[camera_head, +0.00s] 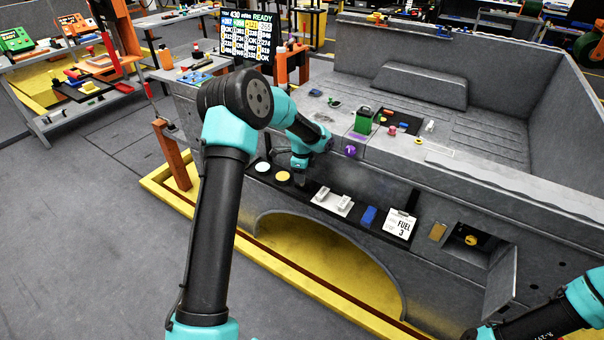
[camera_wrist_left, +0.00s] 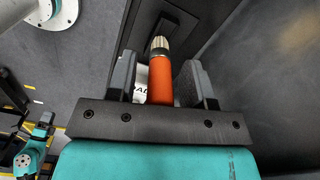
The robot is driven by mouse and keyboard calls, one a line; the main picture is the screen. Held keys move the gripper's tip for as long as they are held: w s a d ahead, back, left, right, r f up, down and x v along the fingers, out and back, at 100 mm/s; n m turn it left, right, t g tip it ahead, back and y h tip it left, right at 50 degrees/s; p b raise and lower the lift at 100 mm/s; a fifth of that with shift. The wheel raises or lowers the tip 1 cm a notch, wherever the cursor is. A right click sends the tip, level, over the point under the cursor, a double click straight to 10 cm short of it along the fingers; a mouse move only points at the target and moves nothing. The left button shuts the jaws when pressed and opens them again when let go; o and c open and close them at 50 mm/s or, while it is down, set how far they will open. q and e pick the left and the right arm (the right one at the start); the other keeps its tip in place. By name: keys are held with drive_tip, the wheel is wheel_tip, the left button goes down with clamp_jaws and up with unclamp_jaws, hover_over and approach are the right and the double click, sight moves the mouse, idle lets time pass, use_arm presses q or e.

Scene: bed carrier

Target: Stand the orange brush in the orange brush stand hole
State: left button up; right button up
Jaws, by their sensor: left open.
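The orange brush (camera_wrist_left: 160,82), with a pale bristle tip, lies between the two fingers of my left gripper (camera_wrist_left: 160,82) in the left wrist view. The fingers are open, with a gap visible on both sides of it. In the head view my left gripper (camera_head: 300,176) points down at the dark ledge on the side of the grey truck bed, and the brush is hidden there. A dark rectangular recessed part (camera_wrist_left: 165,35) shows beyond the bristle tip; I cannot tell whether it is the brush stand.
On the ledge are a white disc (camera_head: 262,165), a yellowish disc (camera_head: 283,177), white brackets (camera_head: 333,202), a blue block (camera_head: 369,216) and a fuel card (camera_head: 400,225).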

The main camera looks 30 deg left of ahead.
use_arm(q)
wheel_tip(320, 180, up, 17)
drive_tip(key=shift+r, duration=0.15)
idle(0.5)
idle(0.5)
drive_tip(key=s+a+f+n+t+h, duration=0.2)
drive_tip(key=s+f+n+t+h, duration=0.15)
drive_tip(key=f+n, duration=0.8)
drive_tip(key=s+d+f+n, duration=0.2)
drive_tip(key=s+d+f, duration=0.5)
drive_tip(key=f, duration=0.4)
drive_tip(key=s+d+f+n+g, duration=0.1)
drive_tip(key=s+d+f, duration=0.4)
drive_tip(key=s, duration=0.5)
drive_tip(key=s+d+f+n+g, duration=0.1)
drive_tip(key=s+d+f+n, duration=0.1)
drive_tip(key=s+d+f, duration=0.4)
drive_tip(key=s+d, duration=0.2)
drive_tip(key=s, duration=0.2)
drive_tip(key=shift+s+d+f+n+g, duration=0.15)
drive_tip(key=shift+s+f+n+g, duration=0.05)
drive_tip(key=shift+f+n+g, duration=0.15)
